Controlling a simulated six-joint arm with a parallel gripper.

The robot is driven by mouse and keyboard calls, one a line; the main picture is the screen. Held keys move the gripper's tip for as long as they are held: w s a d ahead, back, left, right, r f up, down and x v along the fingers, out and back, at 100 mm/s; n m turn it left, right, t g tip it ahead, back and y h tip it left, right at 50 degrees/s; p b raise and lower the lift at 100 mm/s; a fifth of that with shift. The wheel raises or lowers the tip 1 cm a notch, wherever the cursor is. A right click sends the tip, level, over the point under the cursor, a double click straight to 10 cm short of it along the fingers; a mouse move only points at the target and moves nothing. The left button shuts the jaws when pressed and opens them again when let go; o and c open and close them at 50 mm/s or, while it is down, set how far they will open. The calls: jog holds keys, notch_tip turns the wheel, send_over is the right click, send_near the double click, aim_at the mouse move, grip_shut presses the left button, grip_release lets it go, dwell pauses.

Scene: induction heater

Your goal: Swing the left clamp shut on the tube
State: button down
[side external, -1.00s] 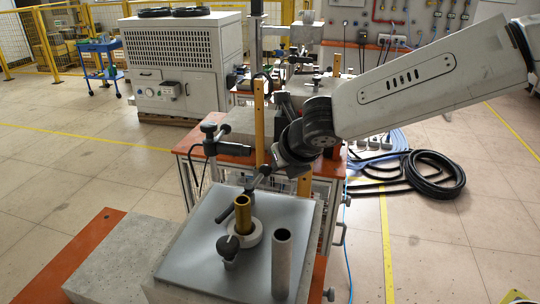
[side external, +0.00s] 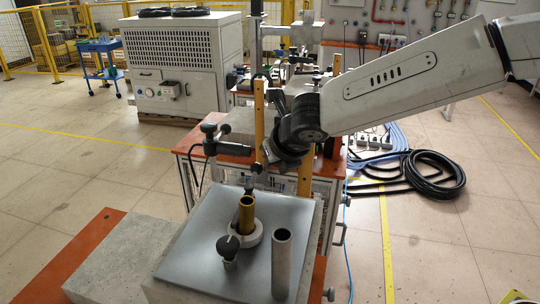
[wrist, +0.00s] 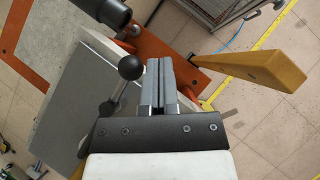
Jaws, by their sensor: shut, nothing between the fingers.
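The brass tube (side external: 247,214) stands upright in a pale ring-shaped holder (side external: 252,238) on the grey plate. A clamp with a black ball knob (side external: 228,246) stands at the ring's front left. Another small dark knob (side external: 249,187) shows just behind the tube. I cannot tell which is the left clamp or how far its arm is swung. My gripper (side external: 262,166) is above the plate's back edge, behind and apart from the tube. In the wrist view its fingers (wrist: 160,66) are shut and empty, beside a ball-ended lever (wrist: 130,68); the tube is not clear there.
A grey tube (side external: 281,262) stands upright at the front right of the plate (side external: 185,258). Wooden posts (side external: 259,125) rise near my gripper. A black cylindrical device (side external: 232,149) points in from the left. Coiled black hose (side external: 432,175) lies on the floor at right.

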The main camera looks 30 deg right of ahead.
jog(key=shift+d, duration=0.1)
jog(key=s+d+r, duration=0.5)
jog(key=d+r, duration=0.3)
jog(key=shift+s+d+r, duration=0.2)
jog(key=shift+d+r, duration=0.05)
jog(key=shift+d, duration=0.05)
dwell(0.5)
jog(key=shift+f, duration=0.1)
dwell(0.8)
jog(key=s+d+f+m+g, duration=0.1)
jog(key=s+d+f+m, duration=0.2)
jog(key=f+m, duration=0.4)
jog(key=s+d+f+m+g, duration=0.2)
jog(key=s+d+f+m, duration=0.2)
jog(key=m, duration=1.2)
jog(key=s+d+f+m+g, duration=0.2)
jog(key=s+f+m, duration=0.5)
jog(key=m, duration=0.5)
jog(key=shift+s+d+f+m, duration=0.25)
jog(key=shift+d+f, duration=0.6)
jog(key=shift+f, duration=0.55)
